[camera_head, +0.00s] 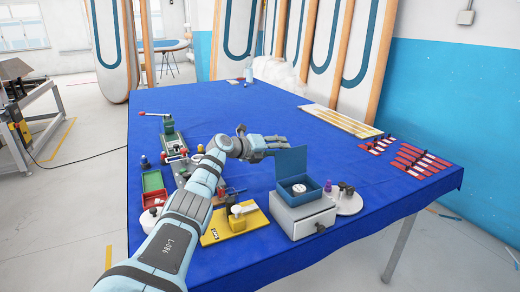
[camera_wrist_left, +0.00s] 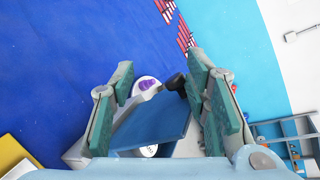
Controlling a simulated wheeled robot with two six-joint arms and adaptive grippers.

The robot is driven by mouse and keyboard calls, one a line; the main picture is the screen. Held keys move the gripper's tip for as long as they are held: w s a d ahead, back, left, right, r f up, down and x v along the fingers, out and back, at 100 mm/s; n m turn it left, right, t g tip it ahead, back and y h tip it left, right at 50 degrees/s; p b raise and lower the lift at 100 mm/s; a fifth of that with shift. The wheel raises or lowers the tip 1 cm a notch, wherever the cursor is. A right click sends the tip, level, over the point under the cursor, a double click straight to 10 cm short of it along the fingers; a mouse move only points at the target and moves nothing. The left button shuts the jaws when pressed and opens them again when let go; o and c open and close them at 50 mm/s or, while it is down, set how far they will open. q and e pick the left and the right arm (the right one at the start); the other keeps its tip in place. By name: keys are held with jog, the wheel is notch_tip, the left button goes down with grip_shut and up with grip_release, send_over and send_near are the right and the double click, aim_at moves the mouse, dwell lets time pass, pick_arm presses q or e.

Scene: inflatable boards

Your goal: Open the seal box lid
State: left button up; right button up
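The seal box is a small blue box (camera_head: 313,191) on a grey base with a dark knob (camera_head: 303,215). Its blue lid (camera_head: 292,162) stands raised at the back, and a round white piece (camera_head: 299,187) shows inside. My left gripper (camera_head: 278,143) is beside the lid's top left edge. In the left wrist view, its two teal-padded fingers (camera_wrist_left: 160,85) are spread apart, with the blue lid (camera_wrist_left: 150,122) showing between and beyond them. I cannot tell whether a finger touches the lid. My right gripper is not in view.
A round grey stand with a purple-topped piece (camera_head: 343,190) is right of the box. A yellow plate (camera_head: 229,223) is to its left, near my arm. Red strips (camera_head: 417,160) and a pale board (camera_head: 340,121) lie farther right. The blue table's far middle is clear.

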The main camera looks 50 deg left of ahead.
pick_arm(q)
jog(key=v, duration=1)
jog(key=shift+s, duration=0.2)
jog(key=shift+d, duration=0.1)
jog(key=shift+c, duration=0.4)
